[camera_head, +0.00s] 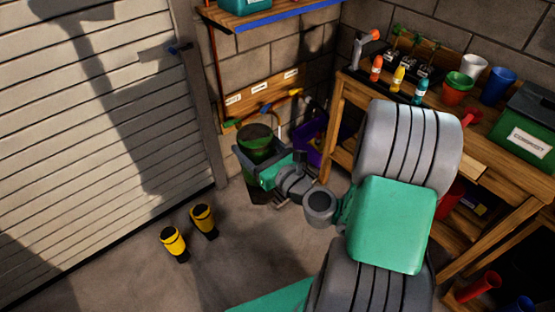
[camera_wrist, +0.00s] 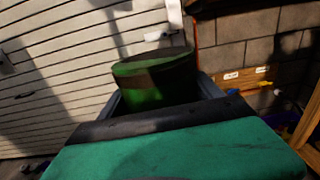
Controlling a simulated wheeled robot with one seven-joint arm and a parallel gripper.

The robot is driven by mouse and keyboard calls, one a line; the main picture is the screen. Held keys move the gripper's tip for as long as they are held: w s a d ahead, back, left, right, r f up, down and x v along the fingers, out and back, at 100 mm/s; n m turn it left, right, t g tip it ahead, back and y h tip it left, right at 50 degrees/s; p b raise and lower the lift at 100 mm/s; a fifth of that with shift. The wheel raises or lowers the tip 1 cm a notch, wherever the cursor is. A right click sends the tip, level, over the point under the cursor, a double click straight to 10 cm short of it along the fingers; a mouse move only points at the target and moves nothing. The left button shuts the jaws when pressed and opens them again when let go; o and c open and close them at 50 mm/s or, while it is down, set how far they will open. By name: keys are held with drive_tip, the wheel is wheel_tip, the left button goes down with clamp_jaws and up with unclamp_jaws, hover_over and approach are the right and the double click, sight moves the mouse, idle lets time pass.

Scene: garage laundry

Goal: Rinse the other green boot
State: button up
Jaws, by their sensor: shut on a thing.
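A green boot (camera_head: 257,136) with a dark inside is upright between the fingers of my gripper (camera_head: 262,160). My gripper is shut on it, with a dark finger on each side. The boot's top also shows in the wrist view (camera_wrist: 158,80), just beyond the gripper's front edge. A tap or hose end is not clear in either view.
A pair of yellow boots (camera_head: 187,232) stands on the open floor by the shutter (camera_head: 80,120). A purple bin (camera_head: 309,142) is behind my gripper. A wooden bench (camera_head: 480,162) with bottles, pots and a green compost bin (camera_head: 525,133) lines the right wall.

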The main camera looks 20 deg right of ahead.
sight(261, 160)
drive_tip(key=shift+s+d+b, duration=0.1)
drive_tip(key=shift+s+b, duration=0.45)
drive_tip(key=shift+s, duration=0.05)
drive_tip(key=s+b, duration=0.3)
drive_tip(key=s, duration=0.1)
drive_tip(key=shift+s+f, duration=0.1)
drive_tip(key=shift+s, duration=0.1)
drive_tip(key=shift+s+b, duration=0.65)
drive_tip(key=shift+b, duration=0.25)
drive_tip(key=shift+s+b, duration=0.6)
drive_tip(key=shift+r, duration=0.2)
